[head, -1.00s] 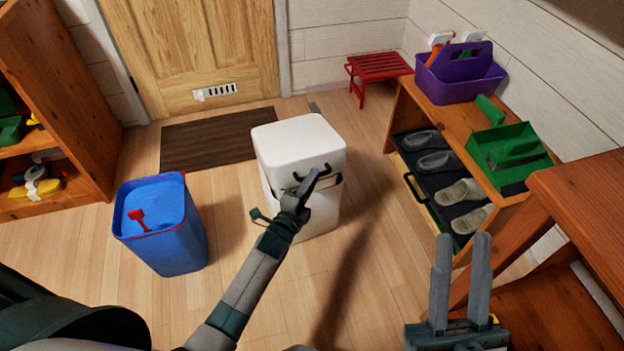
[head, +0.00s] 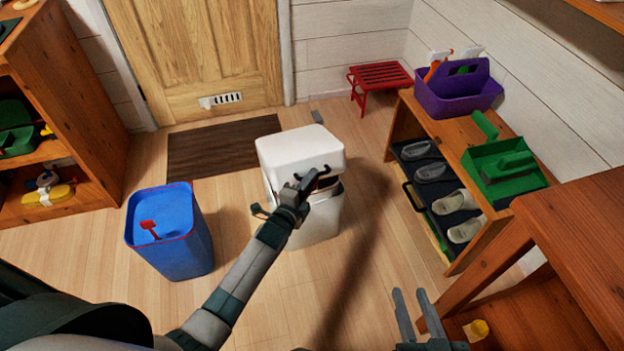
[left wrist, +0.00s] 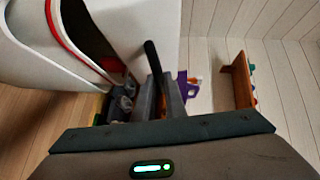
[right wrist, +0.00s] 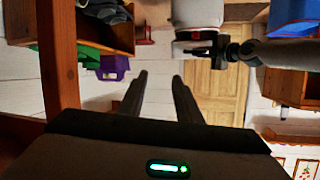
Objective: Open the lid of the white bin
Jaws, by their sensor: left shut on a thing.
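The white bin (head: 318,225) stands on the wooden floor in the middle of the head view. Its white lid (head: 298,147) is slightly raised and tilted at the front, with a dark gap below it. The gap and a red inner rim show in the left wrist view, between the bin body (left wrist: 30,50) and the lid (left wrist: 135,22). My left gripper (head: 306,181) is shut on the lid's black handle (head: 321,171), which also shows in the left wrist view (left wrist: 152,56). My right gripper (head: 409,291) is open and empty, apart from the bin.
A blue bin (head: 170,235) with a red scoop stands left of the white bin. A brown mat (head: 215,150) lies before the door. At right are a shoe bench (head: 458,140) with a purple caddy (head: 457,97) and green dustpan, and a wooden table (head: 580,220).

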